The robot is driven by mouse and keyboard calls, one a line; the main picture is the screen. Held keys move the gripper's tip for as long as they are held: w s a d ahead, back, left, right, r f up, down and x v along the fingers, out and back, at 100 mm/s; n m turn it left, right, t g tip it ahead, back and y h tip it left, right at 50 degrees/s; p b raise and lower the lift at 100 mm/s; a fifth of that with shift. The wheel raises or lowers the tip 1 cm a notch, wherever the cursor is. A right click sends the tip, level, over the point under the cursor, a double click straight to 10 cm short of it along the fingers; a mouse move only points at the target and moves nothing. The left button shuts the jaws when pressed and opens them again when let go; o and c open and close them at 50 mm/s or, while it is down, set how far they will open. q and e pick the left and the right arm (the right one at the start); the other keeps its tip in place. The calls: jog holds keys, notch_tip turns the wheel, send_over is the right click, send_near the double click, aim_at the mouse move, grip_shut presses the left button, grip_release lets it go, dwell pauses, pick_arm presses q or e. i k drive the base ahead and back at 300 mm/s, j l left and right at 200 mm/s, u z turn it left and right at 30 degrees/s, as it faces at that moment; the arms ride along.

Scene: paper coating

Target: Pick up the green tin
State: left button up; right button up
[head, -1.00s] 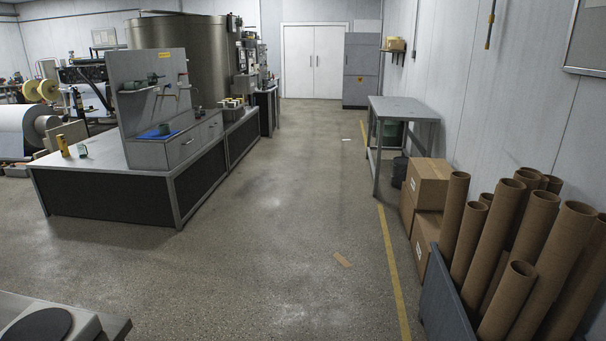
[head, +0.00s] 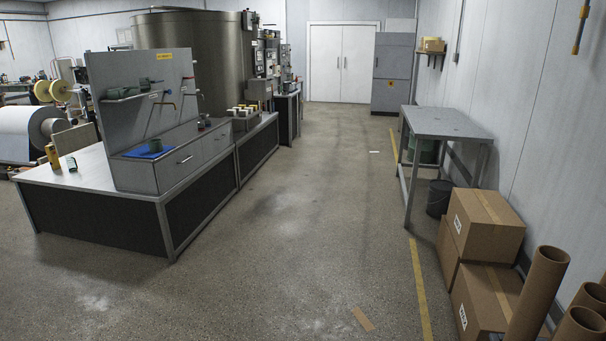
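More small greenish items (head: 114,93) sit on the shelf of the grey back panel. They are too small to tell for certain which is the green tin. Neither of my grippers shows in the head view.
The workbench (head: 92,215) has a dark front and sharp corners. Open floor (head: 290,240) lies to its right. A metal table (head: 445,122), a dark bin (head: 438,198), cardboard boxes (head: 486,220) and cardboard tubes (head: 538,295) line the right wall.

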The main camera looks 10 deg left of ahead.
aim_at(155, 145)
jog(key=i+j+u, duration=0.15)
jog(key=i+u, duration=0.2)
jog(key=i, duration=0.25)
jog(key=i+u, duration=0.4)
jog(key=i, duration=0.2)
jog(key=i+l+u, duration=0.2)
jog(key=i+u, duration=0.15)
jog(key=i, duration=0.2)
jog(key=i+j+u, duration=0.15)
jog(key=i, duration=0.6)
jog(key=i+l+u, duration=0.15)
jog(key=i, duration=0.65)
jog(key=i+u, duration=0.2)
jog(key=i, duration=0.55)
